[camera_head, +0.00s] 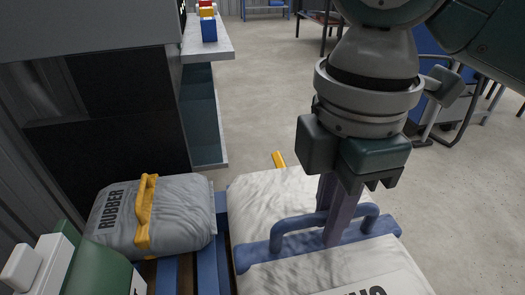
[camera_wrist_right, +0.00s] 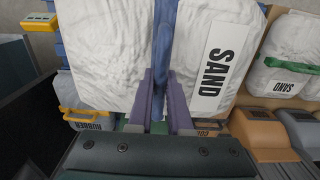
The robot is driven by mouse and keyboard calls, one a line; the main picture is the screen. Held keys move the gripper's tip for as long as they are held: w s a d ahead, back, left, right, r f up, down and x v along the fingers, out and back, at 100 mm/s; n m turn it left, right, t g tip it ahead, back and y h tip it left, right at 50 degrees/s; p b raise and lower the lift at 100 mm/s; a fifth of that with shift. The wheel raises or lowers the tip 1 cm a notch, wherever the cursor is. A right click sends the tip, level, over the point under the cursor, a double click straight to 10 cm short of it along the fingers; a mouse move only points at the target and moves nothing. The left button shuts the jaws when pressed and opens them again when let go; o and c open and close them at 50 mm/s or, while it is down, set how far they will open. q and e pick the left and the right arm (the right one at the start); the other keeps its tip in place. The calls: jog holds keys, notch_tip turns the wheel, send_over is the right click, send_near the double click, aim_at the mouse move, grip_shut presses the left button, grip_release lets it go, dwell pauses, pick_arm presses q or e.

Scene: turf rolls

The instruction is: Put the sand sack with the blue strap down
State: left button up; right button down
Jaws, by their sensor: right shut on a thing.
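The white sand sack with the blue strap (camera_head: 275,202) is at the lower middle of the head view. In the right wrist view the same sack, marked SAND (camera_wrist_right: 205,75), fills the upper middle. Its blue strap (camera_head: 285,240) runs across it with a raised handle. My right gripper (camera_head: 335,215) points down from above and is shut on the strap's handle; its purple fingers (camera_wrist_right: 160,110) show on either side of the strap in the wrist view. The sack's underside is hidden, so I cannot tell whether it touches anything below. My left gripper is not in view.
A grey RUBBER sack with a yellow strap (camera_head: 190,225) lies left of the sand sack, near blue slats (camera_head: 207,265). A sand sack with a green strap (camera_wrist_right: 270,80) is at right in the wrist view. A shelf (camera_head: 205,110) stands behind; floor (camera_head: 270,90) is open beyond.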

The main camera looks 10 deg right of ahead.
notch_tip(320, 180, down, 19)
jog(key=b, duration=0.7)
jog(key=shift+r+b, duration=0.15)
jog(key=shift+b, duration=0.15)
jog(key=shift+w+a, duration=0.1)
jog(key=c, duration=1.2)
grip_release()
jog(key=shift+f, duration=0.2)
jog(key=o, duration=0.4)
jog(key=shift+c, duration=0.2)
